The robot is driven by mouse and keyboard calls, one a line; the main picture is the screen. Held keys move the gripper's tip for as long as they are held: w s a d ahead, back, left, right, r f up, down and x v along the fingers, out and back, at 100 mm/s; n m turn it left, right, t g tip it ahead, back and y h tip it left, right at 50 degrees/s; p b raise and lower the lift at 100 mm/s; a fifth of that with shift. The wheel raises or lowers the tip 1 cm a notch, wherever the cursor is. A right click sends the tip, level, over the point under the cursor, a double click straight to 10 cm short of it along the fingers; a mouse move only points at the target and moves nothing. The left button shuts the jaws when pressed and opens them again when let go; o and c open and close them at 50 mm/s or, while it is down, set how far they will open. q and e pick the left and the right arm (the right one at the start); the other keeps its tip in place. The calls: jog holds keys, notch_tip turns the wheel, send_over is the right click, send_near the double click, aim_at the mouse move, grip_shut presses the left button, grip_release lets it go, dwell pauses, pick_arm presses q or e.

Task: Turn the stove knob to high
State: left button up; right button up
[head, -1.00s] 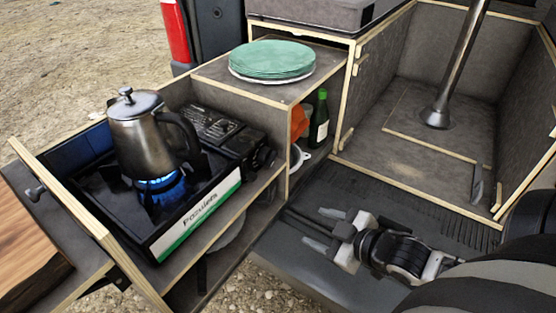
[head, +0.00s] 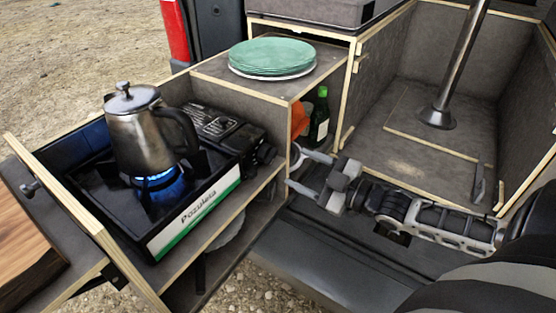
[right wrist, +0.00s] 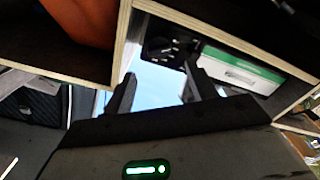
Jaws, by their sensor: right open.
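The black camping stove (head: 190,215) with a white and green front sits in a pull-out drawer, its burner lit with a blue flame (head: 160,183) under a steel kettle (head: 142,130). The dark knob (head: 265,153) is at the stove's right end; its setting is too small to read. My right gripper (head: 294,168) is open and empty, to the right of the knob and apart from it, by the cabinet's edge. In the right wrist view the open fingers (right wrist: 160,88) point towards the stove's dark end (right wrist: 168,45) and its green-striped side. My left gripper is out of view.
Green plates (head: 272,56) are stacked on the cabinet top. A green bottle (head: 320,115) and an orange thing (head: 299,121) stand in the cabinet opening beside my right gripper. The wooden drawer edge (head: 225,225) runs before the stove. A cutting board (head: 25,240) lies at left.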

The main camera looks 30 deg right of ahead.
aim_at(274, 156)
jog(key=x, duration=0.7)
jog(key=c, duration=1)
